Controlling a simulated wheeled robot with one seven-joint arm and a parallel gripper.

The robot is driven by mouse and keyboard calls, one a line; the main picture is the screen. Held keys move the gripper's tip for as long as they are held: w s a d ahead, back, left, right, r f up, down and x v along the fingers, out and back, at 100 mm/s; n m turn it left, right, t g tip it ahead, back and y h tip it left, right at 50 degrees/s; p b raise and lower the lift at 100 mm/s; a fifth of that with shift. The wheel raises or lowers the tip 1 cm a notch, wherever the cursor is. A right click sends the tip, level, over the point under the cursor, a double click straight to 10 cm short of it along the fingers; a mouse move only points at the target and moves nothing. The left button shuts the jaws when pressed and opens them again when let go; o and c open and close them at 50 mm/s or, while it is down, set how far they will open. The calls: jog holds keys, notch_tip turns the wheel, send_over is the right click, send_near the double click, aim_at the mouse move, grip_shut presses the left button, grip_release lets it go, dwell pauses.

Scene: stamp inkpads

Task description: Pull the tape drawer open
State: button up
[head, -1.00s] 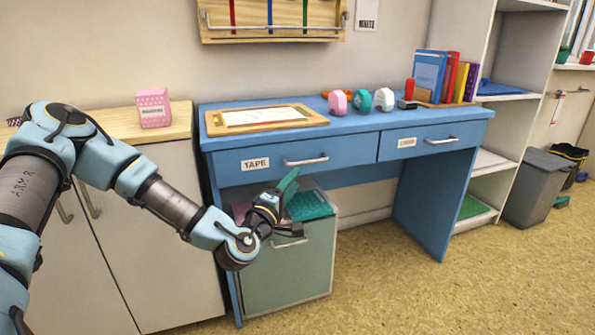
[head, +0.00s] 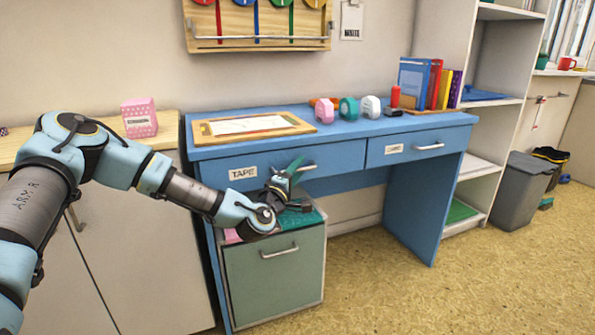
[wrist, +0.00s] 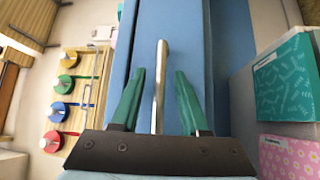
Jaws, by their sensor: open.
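The tape drawer (head: 219,171) is the left drawer of the blue desk, with a white TAPE label and a silver bar handle (head: 309,168). It looks shut. My gripper (head: 294,178) is in front of this drawer and hides part of its face and the left part of the handle. In the wrist view my gripper (wrist: 158,88) is open, its two green fingers on either side of the handle (wrist: 159,85). The handle lies between them with a gap on each side. I cannot tell how deep the fingers reach past the bar.
A second drawer (head: 375,153) sits to the right. A green cabinet (head: 270,285) with boxes on top stands below my gripper. The desk top (head: 320,140) holds a framed board, tape dispensers and books. Floor in front is clear.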

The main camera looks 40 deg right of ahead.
jog(key=shift+c, duration=0.2)
grip_shut()
dwell(1.1)
